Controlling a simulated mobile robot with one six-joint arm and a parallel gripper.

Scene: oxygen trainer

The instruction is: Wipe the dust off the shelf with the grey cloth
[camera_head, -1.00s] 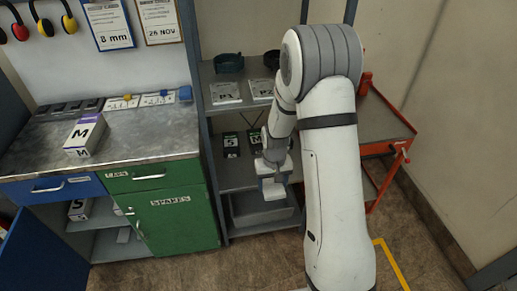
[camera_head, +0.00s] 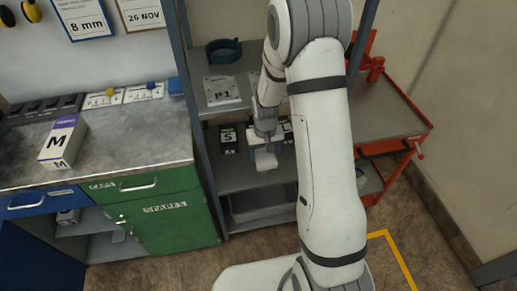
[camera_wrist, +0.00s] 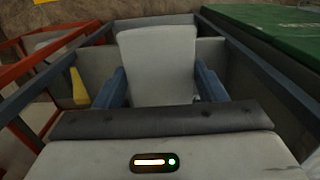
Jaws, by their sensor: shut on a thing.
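My gripper (camera_head: 265,148) is in front of the middle shelf of the grey shelving unit. It is shut on a pale grey piece, seemingly the grey cloth (camera_head: 266,161). In the wrist view the cloth (camera_wrist: 158,62) stands up flat between the two blue-grey fingers of my gripper (camera_wrist: 160,88). The middle shelf (camera_head: 238,181) has a bare grey front part below the cloth. I cannot tell whether the cloth touches it. No dust can be made out. My arm hides the right part of the shelf.
A dark box marked S (camera_head: 228,139) stands at the back of the middle shelf, with others beside it. Above are a plate marked P1 (camera_head: 222,91) and a teal ring (camera_head: 223,50). A green cabinet (camera_head: 170,220) is left, a red trolley (camera_head: 405,130) right.

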